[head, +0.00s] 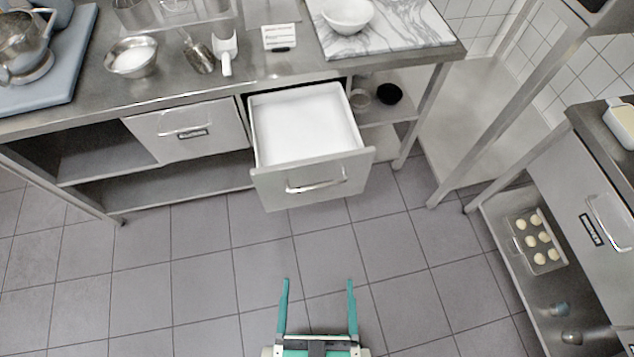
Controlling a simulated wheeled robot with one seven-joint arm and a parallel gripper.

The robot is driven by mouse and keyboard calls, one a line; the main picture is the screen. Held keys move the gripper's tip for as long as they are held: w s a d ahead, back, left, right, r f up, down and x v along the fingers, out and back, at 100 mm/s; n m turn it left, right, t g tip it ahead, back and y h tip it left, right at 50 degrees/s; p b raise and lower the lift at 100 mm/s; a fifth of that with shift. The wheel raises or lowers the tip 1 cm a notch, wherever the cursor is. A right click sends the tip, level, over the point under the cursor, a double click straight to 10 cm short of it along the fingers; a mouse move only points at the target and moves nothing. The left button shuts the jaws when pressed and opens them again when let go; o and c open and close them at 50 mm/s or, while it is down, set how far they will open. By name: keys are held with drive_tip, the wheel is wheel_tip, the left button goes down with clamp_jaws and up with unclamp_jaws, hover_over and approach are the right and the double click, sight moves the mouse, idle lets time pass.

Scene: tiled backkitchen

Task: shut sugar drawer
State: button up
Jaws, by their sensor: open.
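A drawer (312,180) with a grey metal front and a bar handle (317,184) stands pulled out under the steel counter. Its inside is white, and it seems to hold white sugar (303,128). My gripper (318,284) is at the bottom middle of the head view, over the floor. Its two green fingers are apart and point toward the drawer front. Nothing is between them, and a gap of floor shows between the fingertips and the handle.
A shut drawer (190,130) with a label is to the left. The counter (270,66) carries bowls, a scoop and a marble board (400,30). Another steel unit (590,180) with a tray (537,241) is at the right. The tiled floor (210,265) before the drawers is clear.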

drive_tip(key=c, duration=1)
drive_tip(key=shift+w+a+f, duration=0.1)
drive_tip(key=shift+w+f, duration=0.05)
drive_tip(key=shift+f, duration=0.05)
drive_tip(key=c, duration=0.5)
drive_tip(key=shift+w+a+f+m+y, duration=0.2)
drive_tip(key=shift+w+a+f+m, duration=0.15)
drive_tip(key=shift+f+m, duration=0.2)
drive_tip(key=shift+w+a+f+m+y, duration=0.25)
drive_tip(key=shift+w+f+m, duration=0.2)
drive_tip(key=shift+f, duration=0.15)
clamp_jaws()
drive_tip(key=m+t+y, duration=0.2)
drive_tip(key=m+y, duration=0.2)
drive_tip(key=m, duration=0.9)
approach(269, 194)
drive_tip(key=shift+h, duration=0.45)
drive_tip(key=x, duration=0.5)
drive_tip(key=shift+d+r, duration=0.1)
drive_tip(key=shift+r, duration=0.1)
drive_tip(key=shift+w+a, duration=0.45)
drive_tip(key=shift+w, duration=0.2)
